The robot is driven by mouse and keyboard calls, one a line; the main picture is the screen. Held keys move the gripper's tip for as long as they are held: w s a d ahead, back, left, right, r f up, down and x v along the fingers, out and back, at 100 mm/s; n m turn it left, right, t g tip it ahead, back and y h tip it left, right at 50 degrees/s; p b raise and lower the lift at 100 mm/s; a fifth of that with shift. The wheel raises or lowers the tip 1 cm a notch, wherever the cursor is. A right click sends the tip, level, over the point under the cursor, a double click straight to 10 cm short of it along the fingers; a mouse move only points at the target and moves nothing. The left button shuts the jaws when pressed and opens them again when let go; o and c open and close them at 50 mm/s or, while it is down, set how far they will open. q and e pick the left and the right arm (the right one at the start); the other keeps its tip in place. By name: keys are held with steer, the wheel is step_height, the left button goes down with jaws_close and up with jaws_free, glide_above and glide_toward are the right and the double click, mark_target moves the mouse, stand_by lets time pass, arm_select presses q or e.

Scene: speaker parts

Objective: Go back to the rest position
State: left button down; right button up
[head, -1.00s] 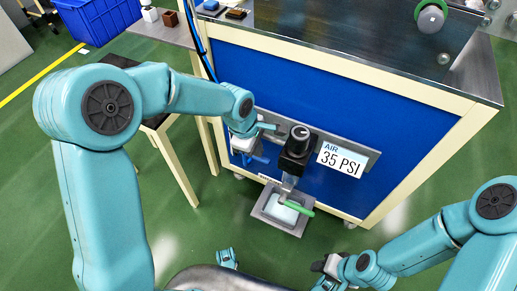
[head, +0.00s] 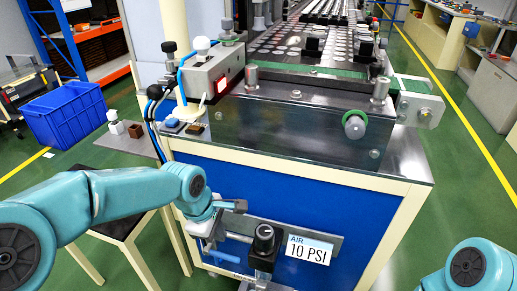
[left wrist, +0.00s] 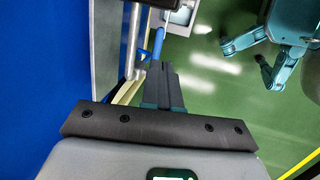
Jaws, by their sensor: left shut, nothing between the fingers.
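My left gripper (head: 240,206) is shut and empty in front of the cabinet's blue side panel. It is up and to the left of the black regulator knob (head: 264,232) and looks apart from it. In the left wrist view its dark fingers (left wrist: 160,82) are together with nothing between them. Of my right arm, only a teal joint (head: 478,268) shows at the lower right in the head view. The right gripper is outside that picture.
A grey control box (head: 213,75) and conveyor stand on top. A small table (head: 125,225) is behind my left arm. A blue crate (head: 68,115) stands far left.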

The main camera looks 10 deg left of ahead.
arm_select(q)
steer(key=s+f+g, duration=0.2)
steer(key=s+f, duration=0.2)
steer(key=f, duration=0.3)
steer(key=s+f+g, duration=0.2)
steer(key=s+f, duration=0.2)
steer(key=f, duration=0.3)
steer(key=s+d+f+m+h, duration=0.1)
steer(key=s+d+f+m, duration=0.1)
steer(key=s+f+m, duration=0.4)
steer(key=s+d+f+m+h, duration=0.1)
steer(key=s+d+f+m, duration=0.2)
steer(key=s+f, duration=0.45)
step_height(320, 180, up, 23)
steer(key=w+m+t+p, duration=0.2)
steer(key=m+p, duration=0.3)
steer(key=p, duration=1.7)
steer(key=shift+a+m, duration=0.3)
steer(key=shift+a, duration=0.05)
steer(key=shift+w+d, duration=0.1)
steer(key=shift+d, duration=0.05)
